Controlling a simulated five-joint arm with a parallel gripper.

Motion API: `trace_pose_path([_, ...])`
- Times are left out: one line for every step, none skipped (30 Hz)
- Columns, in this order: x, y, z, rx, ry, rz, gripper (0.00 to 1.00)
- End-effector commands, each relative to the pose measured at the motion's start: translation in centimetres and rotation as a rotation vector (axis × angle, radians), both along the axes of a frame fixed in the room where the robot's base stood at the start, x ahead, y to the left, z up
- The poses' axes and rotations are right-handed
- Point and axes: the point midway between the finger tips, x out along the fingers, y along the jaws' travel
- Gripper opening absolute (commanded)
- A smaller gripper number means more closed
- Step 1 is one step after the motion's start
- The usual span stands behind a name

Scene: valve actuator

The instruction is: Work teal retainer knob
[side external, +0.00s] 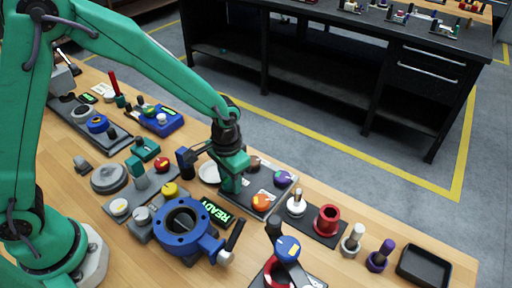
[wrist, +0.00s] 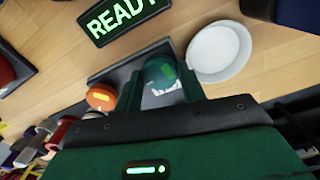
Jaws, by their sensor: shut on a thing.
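The teal retainer knob (wrist: 160,72) shows in the wrist view as a dark teal round cap with a lighter green mark. It sits at the edge of a dark plate, which also shows in the side view (side external: 236,201). My gripper (side external: 231,188) is lowered over the plate, and its fingers are shut on the knob. The wrist view shows the knob at the front of my gripper (wrist: 165,88). In the side view my gripper hides the knob.
Orange (side external: 262,203), purple (side external: 282,178) and brown knobs (side external: 253,163) stand close by on the plate. A white dish (side external: 209,173) lies left of my gripper. A lit READY sign (side external: 216,214) and a blue valve body (side external: 181,226) stand in front. A black tray (side external: 424,266) is at right.

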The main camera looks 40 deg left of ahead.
Motion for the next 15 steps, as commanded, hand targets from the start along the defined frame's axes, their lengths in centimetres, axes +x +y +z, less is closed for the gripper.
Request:
trace_pose_path([0.02, 0.0, 0.1, 0.0, -0.001, -0.001, 0.17])
trace_pose_path([0.02, 0.0, 0.1, 0.0, -0.001, -0.001, 0.17])
trace_pose_path([0.02, 0.0, 0.1, 0.0, -0.001, 0.0, 0.17])
trace_pose_path([0.02, 0.0, 0.1, 0.0, -0.001, 0.0, 0.17])
trace_pose_path([0.02, 0.0, 0.11, 0.0, -0.001, 0.0, 0.17])
trace_pose_path([0.02, 0.0, 0.11, 0.0, -0.001, 0.0, 0.17])
trace_pose_path([0.02, 0.0, 0.11, 0.0, -0.001, 0.001, 0.17])
trace_pose_path([0.02, 0.0, 0.11, 0.0, -0.001, 0.001, 0.44])
trace_pose_path([0.02, 0.0, 0.11, 0.0, -0.001, 0.001, 0.52])
trace_pose_path([0.02, 0.0, 0.1, 0.0, -0.001, 0.001, 0.58])
trace_pose_path([0.02, 0.0, 0.1, 0.0, -0.001, 0.001, 0.62])
trace_pose_path([0.02, 0.0, 0.09, 0.0, -0.001, 0.001, 0.62])
trace_pose_path([0.02, 0.0, 0.08, 0.0, -0.001, 0.002, 0.62])
trace_pose_path([0.02, 0.0, 0.07, 0.0, -0.001, 0.002, 0.62])
trace_pose_path([0.02, 0.0, 0.06, 0.0, -0.001, 0.002, 0.62])
